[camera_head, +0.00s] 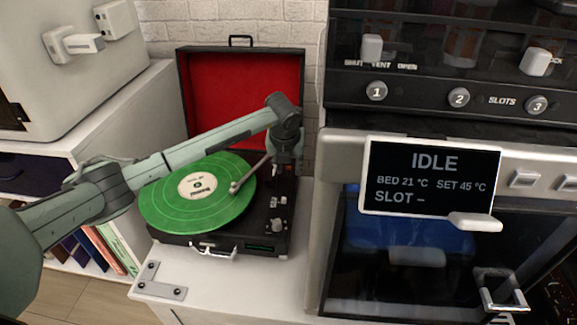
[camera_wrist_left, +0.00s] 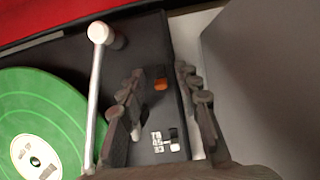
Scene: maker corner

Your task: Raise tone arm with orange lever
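The record player (camera_head: 225,245) stands open on the white cabinet, with a green record (camera_head: 170,207) on its platter. The tone arm (camera_head: 252,174) reaches over the record; I cannot tell whether its tip touches. It also shows in the left wrist view (camera_wrist_left: 95,90) with a white round pivot end. The small orange lever (camera_wrist_left: 160,84) sits on the dark deck right of the tone arm. My left gripper (camera_wrist_left: 160,73) is open above the deck, its fingers appearing either side of the lever, apart from it. In the head view, my left gripper (camera_head: 288,170) hides the lever. My right gripper is not in view.
The red-lined lid (camera_head: 230,85) stands upright behind the deck. A small switch (camera_wrist_left: 167,140) and a knob (camera_head: 278,225) lie nearer the deck's front. A machine with an IDLE display (camera_head: 430,178) stands close on the right. A grey box (camera_head: 60,85) stands left.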

